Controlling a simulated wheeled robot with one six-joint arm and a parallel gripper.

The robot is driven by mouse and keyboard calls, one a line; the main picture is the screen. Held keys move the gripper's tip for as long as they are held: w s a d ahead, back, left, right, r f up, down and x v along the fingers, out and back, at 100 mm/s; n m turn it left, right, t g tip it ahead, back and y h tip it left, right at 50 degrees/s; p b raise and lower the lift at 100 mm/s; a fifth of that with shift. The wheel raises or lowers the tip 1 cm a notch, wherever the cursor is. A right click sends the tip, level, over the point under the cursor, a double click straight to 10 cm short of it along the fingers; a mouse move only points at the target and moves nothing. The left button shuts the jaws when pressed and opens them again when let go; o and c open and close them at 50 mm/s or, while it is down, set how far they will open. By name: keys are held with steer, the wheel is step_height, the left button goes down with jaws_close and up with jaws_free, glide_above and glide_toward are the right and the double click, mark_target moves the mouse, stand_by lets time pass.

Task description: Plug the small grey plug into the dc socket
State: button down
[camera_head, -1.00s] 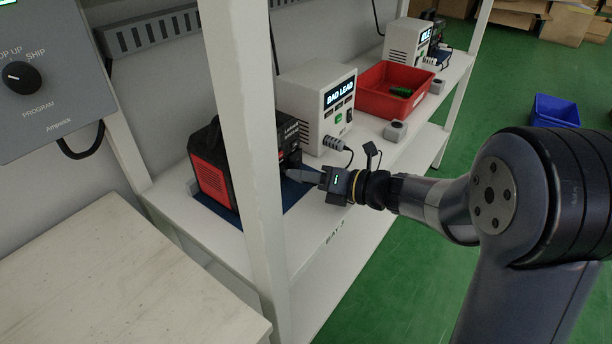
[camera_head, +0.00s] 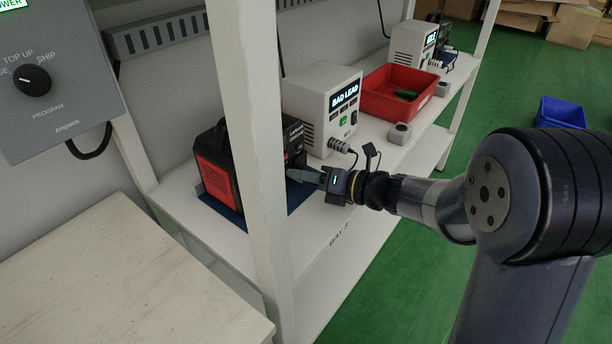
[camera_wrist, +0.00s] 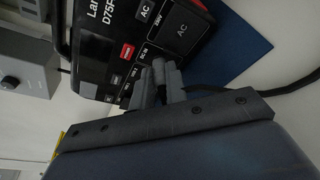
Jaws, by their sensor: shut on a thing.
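The power station (camera_head: 215,174), black with a red end, stands on a blue mat behind a white shelf post. In the wrist view its front panel (camera_wrist: 120,48) shows AC outlets, a red label and small white print beside a row of ports. My gripper (camera_head: 296,175) is at this panel, its fingers shut on the small grey plug (camera_wrist: 158,70). The plug's front end meets or nearly meets the panel's lower edge by the port labels. The dc socket itself is hidden behind the plug and fingers, so I cannot tell whether the plug is inside it.
A white charger (camera_head: 322,108) reading "BAD LEAD" stands behind my gripper, with a grey connector (camera_head: 339,146) at its front. A red bin (camera_head: 397,94) and a small grey block (camera_head: 398,134) are farther along the shelf. The shelf post (camera_head: 252,180) stands close left of my gripper.

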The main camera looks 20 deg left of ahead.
steer(key=shift+a, duration=0.1)
steer(key=c, duration=1.3)
jaws_free()
steer(key=shift+c, duration=0.2)
steer(key=p+v, duration=0.2)
steer(key=v, duration=0.7)
steer(key=shift+d+r+p, duration=0.2)
steer(key=shift+p, duration=0.1)
steer(key=shift+s+d, duration=0.2)
steer(key=shift+d, duration=0.4)
steer(key=shift+a, duration=0.1)
